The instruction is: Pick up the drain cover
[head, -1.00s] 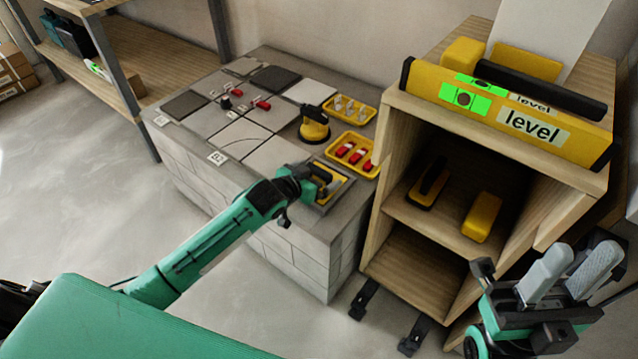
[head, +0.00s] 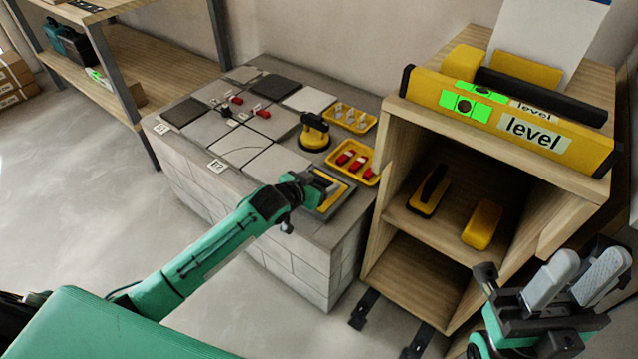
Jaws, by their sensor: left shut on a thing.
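My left gripper (head: 322,184) is at the front right corner of the block-built bench (head: 260,210). It is shut at a flat square piece with a yellow band and grey rim, which I take for the drain cover (head: 339,197). The gripper hides much of this piece, and I cannot tell whether it is clear of the bench top. My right gripper (head: 584,280) is at the lower right, in front of the shelf unit. Its two grey fingers are apart with nothing between them.
A yellow suction lifter (head: 314,140) stands behind the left gripper. Two yellow trays, one with red pieces (head: 351,160) and one with pale clips (head: 349,117), lie nearby. Tiles cover the bench top. The wooden shelf unit (head: 395,150) with a yellow level (head: 500,118) stands close on the right.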

